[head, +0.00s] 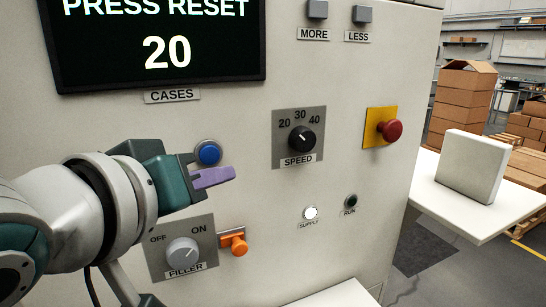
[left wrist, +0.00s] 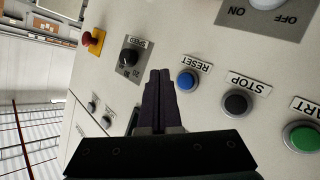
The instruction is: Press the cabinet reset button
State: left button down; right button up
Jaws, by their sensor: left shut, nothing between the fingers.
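The blue reset button (head: 208,153) is on the light cabinet face, left of the speed dial. In the left wrist view the blue button (left wrist: 187,81) sits under a RESET label, beside the black stop button (left wrist: 236,102). My left gripper (head: 232,174) is shut and empty, its purple fingers just below and right of the blue button in the head view. In the left wrist view the fingertips (left wrist: 160,74) lie just left of the button. I cannot tell whether they touch the cabinet. The screen (head: 160,40) reads PRESS RESET and 20. My right gripper is not in view.
The speed dial (head: 302,139), red emergency knob (head: 390,130), filler switch (head: 182,252) and orange latch (head: 234,243) stand out from the panel. The supply lamp (head: 310,213) is lit white. A white table (head: 470,205) with a pale block (head: 470,166) stands at right.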

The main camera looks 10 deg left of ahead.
aim_at(208, 163)
pick_arm(q)
jog(key=shift+w+a, duration=0.6)
jog(key=shift+w, duration=0.3)
jog(key=shift+w+a, duration=0.6)
jog(key=shift+w, duration=0.25)
dwell(0.8)
jog(key=shift+w+a+r, duration=0.1)
jog(key=shift+w+a, duration=0.1)
jog(key=shift+w, duration=0.1)
jog(key=shift+w+a+p, duration=0.3)
jog(key=shift+w, duration=0.1)
dwell(0.6)
dwell(0.3)
jog(key=shift+s+d+p, duration=0.45)
jog(key=shift+s+p, duration=0.1)
jog(key=shift+s, duration=0.1)
